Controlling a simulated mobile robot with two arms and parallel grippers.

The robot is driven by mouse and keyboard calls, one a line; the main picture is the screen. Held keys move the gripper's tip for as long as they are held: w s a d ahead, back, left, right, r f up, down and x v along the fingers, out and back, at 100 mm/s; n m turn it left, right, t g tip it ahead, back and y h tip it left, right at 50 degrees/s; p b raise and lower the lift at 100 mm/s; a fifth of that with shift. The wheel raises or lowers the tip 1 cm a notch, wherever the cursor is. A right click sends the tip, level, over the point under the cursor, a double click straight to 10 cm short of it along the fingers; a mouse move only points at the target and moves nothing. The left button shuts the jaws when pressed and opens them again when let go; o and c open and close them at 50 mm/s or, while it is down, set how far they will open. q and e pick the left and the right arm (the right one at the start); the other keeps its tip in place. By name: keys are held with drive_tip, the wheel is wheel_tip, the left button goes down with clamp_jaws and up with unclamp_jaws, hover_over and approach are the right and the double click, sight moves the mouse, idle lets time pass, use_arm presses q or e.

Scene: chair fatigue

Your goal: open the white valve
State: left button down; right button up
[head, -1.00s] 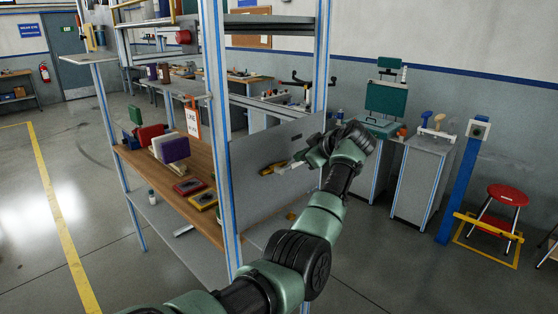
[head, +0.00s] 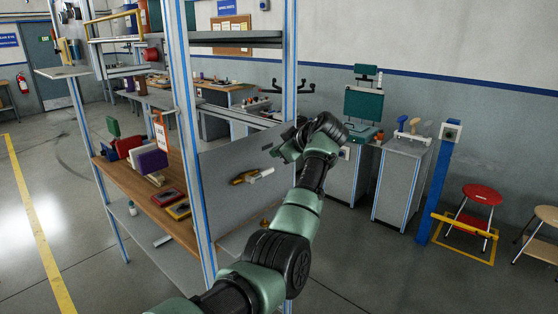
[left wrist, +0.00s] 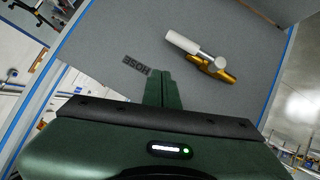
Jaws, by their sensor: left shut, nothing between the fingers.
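The valve is mounted on a grey upright panel (head: 225,165). It has a brass-yellow body (head: 243,178) and a white handle (head: 262,173) that points to the right in the head view. The left wrist view also shows the white handle (left wrist: 180,41) and the brass body (left wrist: 213,68) close to the panel, with a small white knob at their joint. My left gripper (head: 280,151) is above and right of the valve, apart from it. Its fingers (left wrist: 160,88) are shut and empty, below and left of the valve in the wrist view. My right gripper is not in view.
A "HOSE" label (left wrist: 136,66) is on the panel. Blue-edged rack posts (head: 188,150) border the panel, and a wooden shelf (head: 150,200) with boxes lies left. A grey cabinet (head: 400,185) and red stool (head: 480,194) stand right. Floor at left is open.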

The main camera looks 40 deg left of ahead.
use_arm(q)
drive_tip(key=d+r+b, duration=0.2)
drive_tip(key=d+r, duration=0.2)
drive_tip(key=d, duration=0.2)
drive_tip(key=shift+s+d+r+b, duration=0.15)
drive_tip(key=shift+s+d+b, duration=0.1)
drive_tip(key=shift+s+b, duration=0.05)
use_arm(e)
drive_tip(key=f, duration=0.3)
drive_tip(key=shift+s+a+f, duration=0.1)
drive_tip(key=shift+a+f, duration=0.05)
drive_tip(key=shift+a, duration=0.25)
use_arm(q)
drive_tip(key=shift+d, duration=0.1)
